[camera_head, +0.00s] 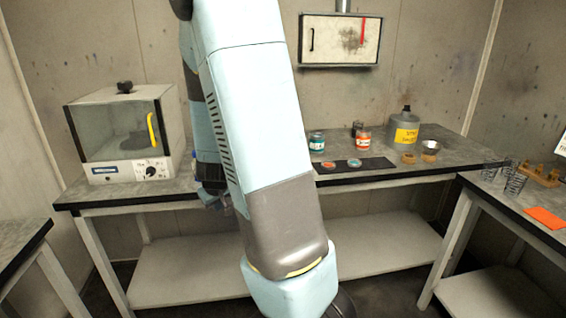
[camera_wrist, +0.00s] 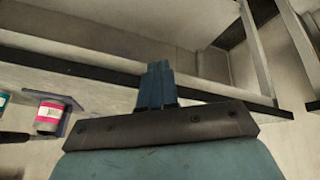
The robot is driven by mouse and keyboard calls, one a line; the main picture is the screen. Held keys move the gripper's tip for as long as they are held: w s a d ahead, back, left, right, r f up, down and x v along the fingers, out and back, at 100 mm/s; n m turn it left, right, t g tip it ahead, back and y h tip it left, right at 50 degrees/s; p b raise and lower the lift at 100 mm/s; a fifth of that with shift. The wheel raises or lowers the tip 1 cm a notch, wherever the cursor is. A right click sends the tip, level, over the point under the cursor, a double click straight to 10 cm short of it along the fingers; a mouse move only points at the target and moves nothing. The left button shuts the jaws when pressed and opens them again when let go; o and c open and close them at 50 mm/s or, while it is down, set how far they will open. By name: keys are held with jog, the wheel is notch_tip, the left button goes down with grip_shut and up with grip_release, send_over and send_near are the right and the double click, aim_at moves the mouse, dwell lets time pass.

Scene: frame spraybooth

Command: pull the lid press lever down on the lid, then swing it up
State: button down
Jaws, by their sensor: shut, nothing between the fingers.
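My gripper (camera_wrist: 157,72) is shut and empty; its blue fingers are pressed together in the wrist view. In the head view, the gripper (camera_head: 212,198) is low at the front edge of the back bench, left of my arm's large link and partly hidden by it. I cannot make out the lid press or its lever in the head view, where my arm covers the middle of the bench. In the wrist view, a jar with a red band and pale label (camera_wrist: 48,118) is by a grey plate at the left, apart from the fingers. I cannot tell whether this belongs to the press.
The back bench (camera_head: 405,172) holds a glass-fronted oven (camera_head: 125,135) at left. At right are a teal jar (camera_head: 316,142), an orange jar (camera_head: 363,140), a black mat (camera_head: 375,165) with two lids, and a grey can (camera_head: 405,130). A side table (camera_head: 500,200) stands right.

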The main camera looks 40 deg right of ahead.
jog(key=s+d+f+n+g+h, duration=0.1)
jog(key=d+f+n+h, duration=0.1)
jog(key=d+f+h, duration=0.85)
jog(key=s+d+f+n+h, duration=0.1)
jog(key=s+d+f+n, duration=0.1)
jog(key=d, duration=0.4)
jog(key=s+d+f+n+h, duration=0.1)
jog(key=s+d+n, duration=0.1)
jog(key=d, duration=0.4)
notch_tip(320, 180, up, 9)
jog(key=w+n+t+h, duration=0.1)
jog(key=n+t+h, duration=0.1)
jog(key=n+t, duration=1.45)
jog(key=w+d+r+n+g, duration=0.1)
jog(key=w+d+r, duration=0.1)
jog(key=w, duration=0.1)
jog(key=w+d+r+n+g, duration=0.1)
jog(key=w+d+r, duration=0.2)
jog(key=shift+d+n, duration=0.3)
jog(key=shift+n, duration=0.05)
jog(key=shift+d+r, duration=0.15)
jog(key=shift+r, duration=0.4)
jog(key=shift+d+r, duration=0.15)
jog(key=shift+r, duration=0.4)
jog(key=shift+w+d+r, duration=0.15)
jog(key=shift+d+r, duration=0.1)
jog(key=shift+r, duration=0.6)
